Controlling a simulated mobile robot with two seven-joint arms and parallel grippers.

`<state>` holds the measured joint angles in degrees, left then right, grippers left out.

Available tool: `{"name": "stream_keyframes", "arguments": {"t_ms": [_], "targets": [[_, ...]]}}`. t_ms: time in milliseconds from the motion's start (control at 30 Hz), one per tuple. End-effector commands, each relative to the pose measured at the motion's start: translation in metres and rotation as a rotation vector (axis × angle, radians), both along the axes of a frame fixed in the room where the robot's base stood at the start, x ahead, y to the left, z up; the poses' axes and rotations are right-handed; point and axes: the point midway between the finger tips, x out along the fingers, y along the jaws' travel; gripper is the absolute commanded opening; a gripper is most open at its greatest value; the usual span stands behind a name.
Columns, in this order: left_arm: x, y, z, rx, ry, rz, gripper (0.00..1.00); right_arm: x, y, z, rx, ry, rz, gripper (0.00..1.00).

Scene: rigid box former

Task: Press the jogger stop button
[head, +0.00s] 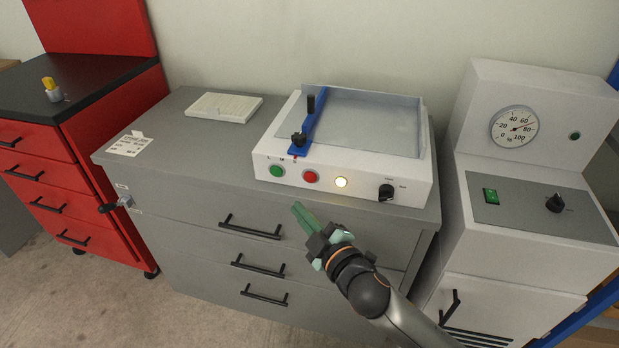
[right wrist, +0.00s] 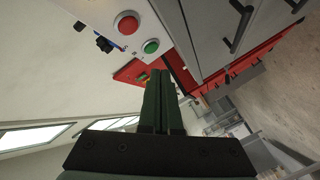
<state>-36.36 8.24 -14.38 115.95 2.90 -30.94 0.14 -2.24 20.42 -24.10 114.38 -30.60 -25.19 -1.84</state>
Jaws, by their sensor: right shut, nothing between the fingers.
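The jogger (head: 262,160) is a white box with a grey tray on top, standing on the grey cabinet. Its front panel has a green button (head: 277,171), a red button (head: 310,177), a lit white lamp (head: 341,182) and a black knob (head: 387,192). The red button (right wrist: 126,23) and green button (right wrist: 151,46) also show in the right wrist view, clear of the fingers. My right gripper (head: 297,208) is shut and empty, in front of and below the red button, apart from the panel. It also shows in the right wrist view (right wrist: 160,72). My left gripper is out of view.
The grey cabinet (head: 190,170) has black drawer handles below the jogger. A white block (head: 226,106) and a label card (head: 130,144) lie on its top. A red cabinet (head: 120,110) stands left. A white machine with a gauge (head: 515,127) stands right.

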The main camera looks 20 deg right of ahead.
Motion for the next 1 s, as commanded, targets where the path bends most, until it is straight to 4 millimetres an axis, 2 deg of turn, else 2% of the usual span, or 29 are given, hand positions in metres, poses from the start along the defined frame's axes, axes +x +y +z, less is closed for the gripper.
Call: {"name": "stream_keyframes", "arguments": {"t_ms": [200,400,600,1000], "targets": [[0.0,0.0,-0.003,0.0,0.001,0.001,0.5,0.028,-0.019,0.0,-0.004,-0.002,-0.001,0.0],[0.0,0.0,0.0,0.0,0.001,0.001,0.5,0.045,-0.03,0.001,0.0,0.0,-0.001,0.0],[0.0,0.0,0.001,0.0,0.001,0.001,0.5,0.052,-0.035,0.0,0.0,0.001,-0.001,0.0],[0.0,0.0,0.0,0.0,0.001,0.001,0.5,0.052,-0.035,0.0,0.001,0.0,0.0,0.0]]}}
